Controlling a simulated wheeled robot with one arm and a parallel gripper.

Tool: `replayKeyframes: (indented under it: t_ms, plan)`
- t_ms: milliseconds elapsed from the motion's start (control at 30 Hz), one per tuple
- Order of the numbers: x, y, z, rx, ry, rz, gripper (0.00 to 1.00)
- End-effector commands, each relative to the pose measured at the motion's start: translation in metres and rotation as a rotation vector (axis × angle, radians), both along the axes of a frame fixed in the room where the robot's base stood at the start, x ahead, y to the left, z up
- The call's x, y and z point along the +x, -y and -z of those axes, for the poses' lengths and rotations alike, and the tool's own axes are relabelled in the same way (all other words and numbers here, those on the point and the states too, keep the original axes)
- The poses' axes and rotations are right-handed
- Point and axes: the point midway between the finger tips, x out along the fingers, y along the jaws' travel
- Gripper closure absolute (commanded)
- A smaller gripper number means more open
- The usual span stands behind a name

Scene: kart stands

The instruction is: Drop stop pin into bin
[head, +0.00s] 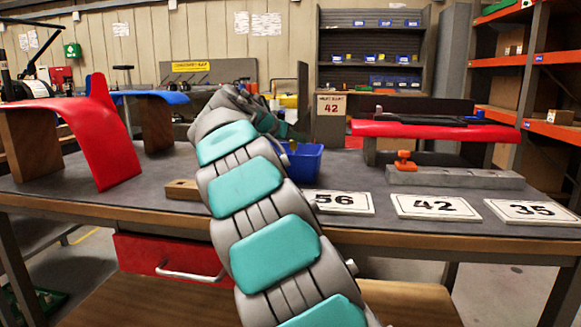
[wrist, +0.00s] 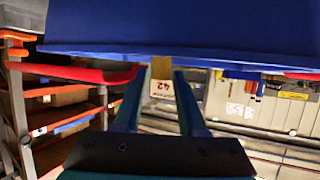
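A blue bin (head: 304,163) stands on the grey table, partly hidden behind my arm. A large blue surface, seemingly the bin, fills the top of the wrist view (wrist: 200,35). My gripper (head: 289,133) is beside and above the bin in the head view, with its tip largely hidden. An orange knobbed piece (head: 404,161) sits on a grey metal rail (head: 460,178) at right. I cannot tell whether it is the stop pin. The inside of the bin is hidden.
Number plates 56 (head: 342,202), 42 (head: 435,207) and 35 (head: 533,212) lie along the front edge. A red curved panel (head: 105,135) stands at left, and a red-topped stand (head: 435,130) at right. A wooden block (head: 182,190) lies left of my arm.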

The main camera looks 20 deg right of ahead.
Motion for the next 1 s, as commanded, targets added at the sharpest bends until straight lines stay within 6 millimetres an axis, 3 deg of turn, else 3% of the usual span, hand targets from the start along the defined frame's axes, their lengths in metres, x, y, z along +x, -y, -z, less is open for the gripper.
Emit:
replayKeyframes:
  t_ms: [167, 567, 1000]
  plan:
    - [0.000, 0.000, 0.000, 0.000, 0.000, 0.000, 0.39]
    - [-0.004, -0.006, -0.003, -0.001, 0.001, -0.001, 0.39]
    - [-0.036, -0.054, -0.027, -0.001, 0.002, -0.002, 0.39]
